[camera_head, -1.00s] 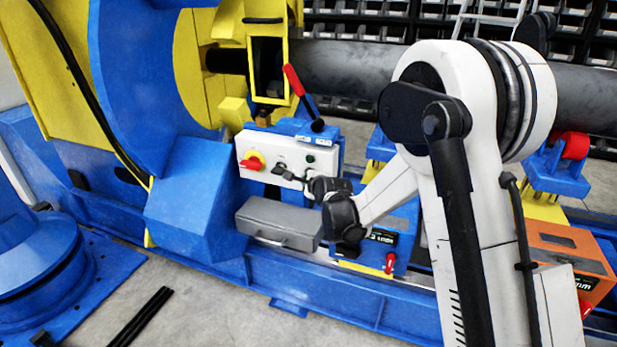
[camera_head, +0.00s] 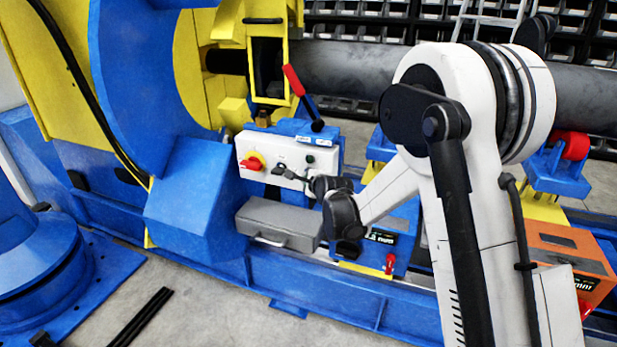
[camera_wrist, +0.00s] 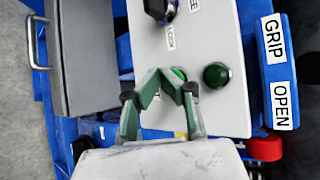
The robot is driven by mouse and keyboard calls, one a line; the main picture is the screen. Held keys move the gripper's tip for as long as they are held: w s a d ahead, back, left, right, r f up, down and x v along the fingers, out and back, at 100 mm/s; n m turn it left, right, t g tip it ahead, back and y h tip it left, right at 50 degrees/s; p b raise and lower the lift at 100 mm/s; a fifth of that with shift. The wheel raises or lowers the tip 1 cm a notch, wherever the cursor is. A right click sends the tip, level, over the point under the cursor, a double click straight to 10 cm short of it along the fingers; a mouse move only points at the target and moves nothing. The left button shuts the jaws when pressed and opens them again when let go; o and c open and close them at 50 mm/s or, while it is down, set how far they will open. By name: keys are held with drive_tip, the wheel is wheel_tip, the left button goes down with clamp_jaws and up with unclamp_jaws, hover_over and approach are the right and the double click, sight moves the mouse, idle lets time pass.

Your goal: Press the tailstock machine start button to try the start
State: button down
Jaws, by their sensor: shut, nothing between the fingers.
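The white control panel (camera_head: 265,150) stands on the blue machine, with a red and yellow rotary switch (camera_head: 252,161) at its left and a black selector (camera_head: 281,167) in the middle. In the wrist view the panel face (camera_wrist: 205,38) shows a bright green button (camera_wrist: 180,73), partly hidden by my fingertips, and a dark green dome (camera_wrist: 216,75) beside it. My gripper (camera_wrist: 172,76) has green fingers, is shut and empty, and has its tips right at the bright green button. I cannot tell whether they touch it. In the head view my gripper (camera_head: 298,179) is at the panel's lower right.
A grey box with a handle (camera_head: 277,222) lies below the panel; it also shows in the wrist view (camera_wrist: 85,55). GRIP and OPEN labels (camera_wrist: 278,70) sit beside the panel. A red-tipped lever (camera_head: 295,82) stands above it. A blue unit with a display (camera_head: 385,255) is close to my wrist.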

drive_tip(key=shift+w+d, duration=0.1)
drive_tip(key=shift+w, duration=0.1)
drive_tip(key=shift+s, duration=0.15)
idle(0.4)
drive_tip(key=shift+s+a, duration=0.3)
drive_tip(key=shift+s, duration=0.4)
drive_tip(key=s, duration=0.1)
drive_tip(key=s+a+b, duration=0.1)
drive_tip(key=s, duration=0.2)
drive_tip(key=shift+s+a, duration=0.35)
drive_tip(key=shift+a, duration=0.05)
drive_tip(key=shift+r, duration=0.1)
idle(0.4)
